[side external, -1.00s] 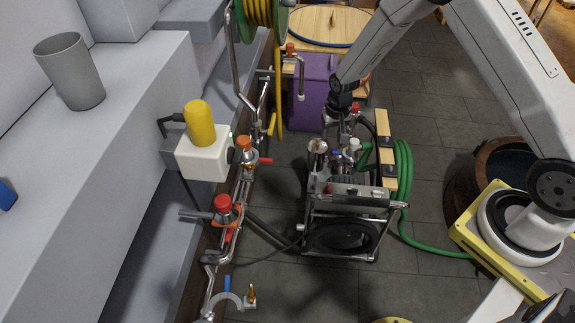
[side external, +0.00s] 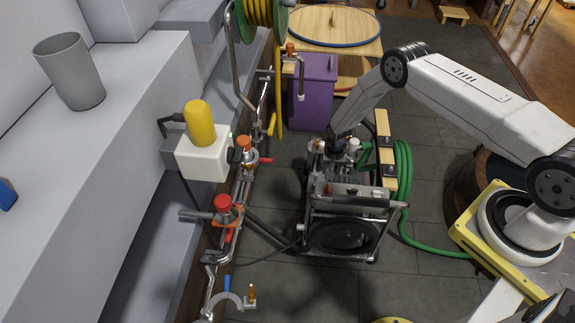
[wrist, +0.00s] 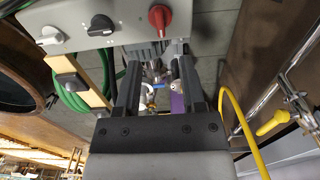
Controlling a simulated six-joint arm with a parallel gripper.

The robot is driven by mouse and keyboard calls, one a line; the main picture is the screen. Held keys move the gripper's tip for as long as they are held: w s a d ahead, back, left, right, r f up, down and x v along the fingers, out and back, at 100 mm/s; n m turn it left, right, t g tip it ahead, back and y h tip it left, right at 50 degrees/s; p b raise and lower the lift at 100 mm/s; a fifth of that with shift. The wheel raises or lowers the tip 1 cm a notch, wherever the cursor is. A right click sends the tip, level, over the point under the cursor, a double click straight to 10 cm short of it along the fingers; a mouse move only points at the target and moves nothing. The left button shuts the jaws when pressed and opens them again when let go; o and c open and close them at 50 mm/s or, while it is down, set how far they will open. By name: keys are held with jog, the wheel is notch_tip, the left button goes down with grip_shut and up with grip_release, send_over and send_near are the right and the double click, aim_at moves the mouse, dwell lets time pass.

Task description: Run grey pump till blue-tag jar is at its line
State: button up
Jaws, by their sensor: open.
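A machine in a metal tube frame (side external: 372,205) stands on the floor; I cannot tell for sure that it is the grey pump. Its grey panel (wrist: 125,10) carries a pale knob (wrist: 48,40), a black knob (wrist: 102,25) and a red knob (wrist: 158,17) in the wrist view. My gripper (side external: 335,158) is low over the machine's back left part, fingers down. In the wrist view my gripper (wrist: 158,62) is open, with metal fittings showing between and beyond its fingers; contact cannot be told. No blue tag or fill line can be made out.
A pipe run with red (side external: 222,203) and orange (side external: 243,143) knobs lies left of the machine. A purple bin (side external: 313,95) stands behind. A green hose (side external: 404,175) coils at right, by a round tub (side external: 492,165). A grey cup (side external: 70,72) stands on the ledge.

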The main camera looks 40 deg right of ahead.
aim_at(329, 187)
jog(key=shift+f, duration=0.15)
jog(key=shift+f, duration=3.75)
grip_shut()
